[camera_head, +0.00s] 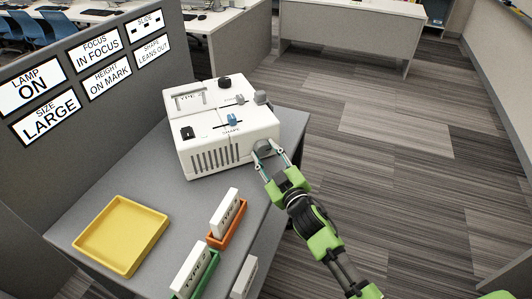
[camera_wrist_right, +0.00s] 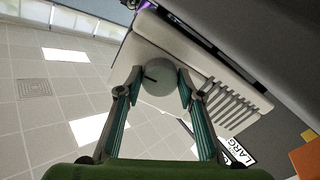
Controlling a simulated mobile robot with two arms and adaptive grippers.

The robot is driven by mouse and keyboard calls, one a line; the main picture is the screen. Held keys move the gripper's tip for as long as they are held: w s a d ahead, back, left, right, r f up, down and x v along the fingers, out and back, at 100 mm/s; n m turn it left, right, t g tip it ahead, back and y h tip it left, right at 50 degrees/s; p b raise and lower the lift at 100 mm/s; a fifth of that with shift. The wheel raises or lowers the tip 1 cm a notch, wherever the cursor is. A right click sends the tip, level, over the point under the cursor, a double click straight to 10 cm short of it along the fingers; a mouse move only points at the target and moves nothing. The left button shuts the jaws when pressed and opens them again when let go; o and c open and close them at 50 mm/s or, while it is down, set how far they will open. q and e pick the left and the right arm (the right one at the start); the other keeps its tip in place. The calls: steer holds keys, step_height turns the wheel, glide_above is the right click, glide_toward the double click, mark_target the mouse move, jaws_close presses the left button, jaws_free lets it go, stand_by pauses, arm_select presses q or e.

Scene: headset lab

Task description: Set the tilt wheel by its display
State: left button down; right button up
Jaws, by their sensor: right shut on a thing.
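A white box-shaped device (camera_head: 215,152) stands on the grey table, with slots in its front. A round grey wheel (camera_head: 263,147) sits at its front right corner; it also shows in the right wrist view (camera_wrist_right: 160,80) with a short dark mark on its face. My right gripper (camera_head: 271,160) is shut on this wheel, a finger on either side. Display panels on the partition read LAMP ON, FOCUS IN FOCUS, SIZE LARGE, HEIGHT ON MARK and SHAPE LEANS OUT (camera_head: 153,51). The SLIDE panel (camera_head: 145,22) shows a small pattern. My left gripper is not in view.
The device top carries a blue knob (camera_head: 232,119), a black knob (camera_head: 224,83) and a black switch (camera_head: 187,132). A yellow tray (camera_head: 85,245), an orange holder (camera_head: 228,236) and a green holder (camera_head: 207,276) with white labelled pieces occupy the table's front. Open floor lies right.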

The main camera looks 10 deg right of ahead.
steer(key=shift+n, duration=0.5)
steer(key=o, duration=1.1)
steer(key=shift+s, duration=0.1)
steer(key=v, duration=1.2)
